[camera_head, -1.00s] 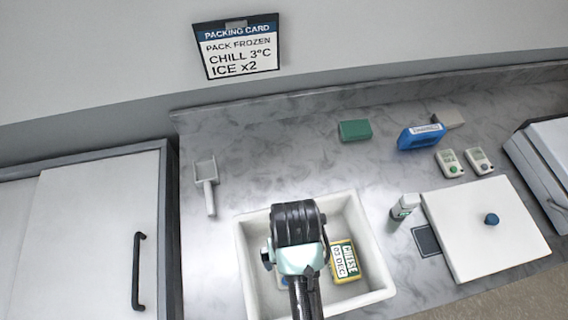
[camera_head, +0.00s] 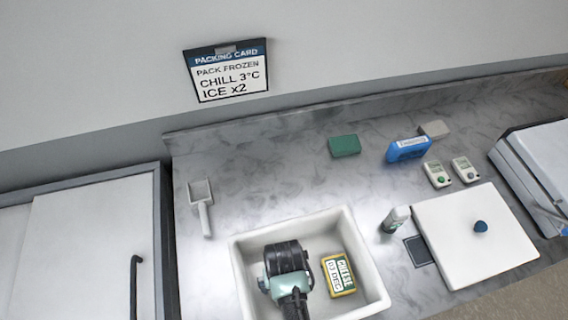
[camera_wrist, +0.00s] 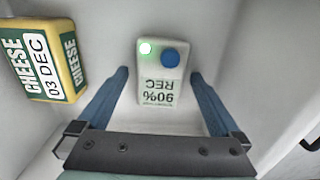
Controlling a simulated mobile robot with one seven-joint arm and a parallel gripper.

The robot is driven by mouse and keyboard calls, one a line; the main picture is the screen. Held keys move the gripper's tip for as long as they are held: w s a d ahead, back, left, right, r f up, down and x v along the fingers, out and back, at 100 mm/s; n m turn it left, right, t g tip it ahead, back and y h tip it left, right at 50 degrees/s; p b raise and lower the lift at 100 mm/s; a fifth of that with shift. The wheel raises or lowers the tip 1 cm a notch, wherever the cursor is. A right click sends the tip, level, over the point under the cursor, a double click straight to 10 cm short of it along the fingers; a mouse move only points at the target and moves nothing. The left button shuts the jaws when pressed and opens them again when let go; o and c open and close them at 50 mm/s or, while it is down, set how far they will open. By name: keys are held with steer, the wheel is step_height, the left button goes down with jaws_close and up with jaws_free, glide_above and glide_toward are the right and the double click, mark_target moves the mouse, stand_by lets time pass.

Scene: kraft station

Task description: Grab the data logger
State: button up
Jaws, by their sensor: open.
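A white data logger (camera_wrist: 160,72) with a green light, a blue button and a "90% REC" label lies in the white bin (camera_head: 362,243). In the wrist view it shows between and beyond the blue fingers of my gripper (camera_wrist: 160,78), which is open and empty. I cannot tell how far the fingertips are above it. In the head view my gripper (camera_head: 287,262) is over the left part of the bin and hides this logger. Two similar white devices, one with a green button (camera_head: 437,175) and one with a grey button (camera_head: 466,170), lie on the counter at right.
A yellow-green cheese pack (camera_head: 339,275) lies in the bin, right of my gripper. A small bottle (camera_head: 395,219) and a white lid with a blue knob (camera_head: 470,245) are right of the bin. A scoop (camera_head: 202,205), green block (camera_head: 345,146) and blue pack (camera_head: 408,150) lie farther off.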

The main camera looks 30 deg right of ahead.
steer(key=c, duration=1.4)
steer(key=shift+r, duration=0.1)
